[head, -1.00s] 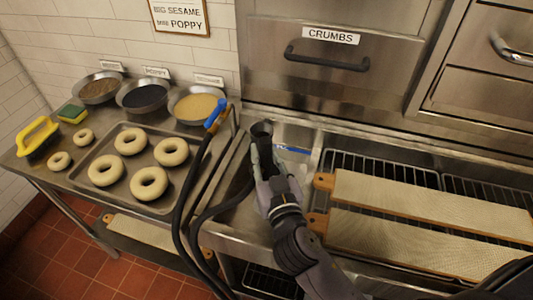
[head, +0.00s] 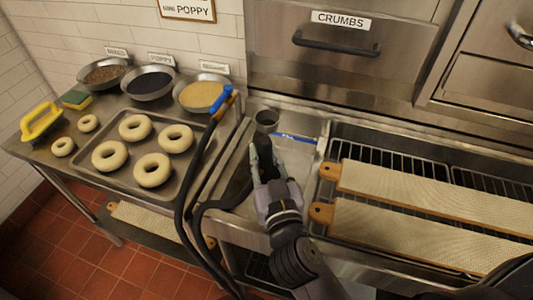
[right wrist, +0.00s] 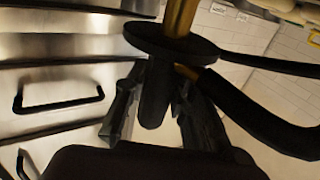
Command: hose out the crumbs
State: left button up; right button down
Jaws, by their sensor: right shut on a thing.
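My right gripper (head: 262,160) is shut on a black hose nozzle (head: 266,120) over the steel counter, left of the racks. The nozzle's round, cup-like end points up and away. In the right wrist view its dark body (right wrist: 155,95) sits between the fingers, with a wide black collar and a brass-coloured tube beyond. A black hose (head: 190,170) loops at the left of the gripper; a blue-handled valve (head: 222,99) is at its upper end. The drawer labelled CRUMBS (head: 335,45) is closed at the back. I cannot make out any crumbs.
A tray (head: 125,175) of bagels stands on the left table, with bowls of toppings (head: 150,85) behind it. A yellow-handled brush (head: 40,122) and a sponge (head: 76,98) lie at the far left. Cloth-covered boards (head: 420,195) lie over wire racks (head: 400,155) at right.

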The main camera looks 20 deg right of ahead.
pick_arm(q)
jog(key=shift+f+b, duration=0.75)
jog(key=shift+f, duration=0.05)
pick_arm(e)
jog(key=shift+s+a, duration=0.45)
jog(key=shift+s, duration=0.25)
jog(key=shift+s+a, duration=0.45)
jog(key=shift+s, duration=0.2)
dwell(0.7)
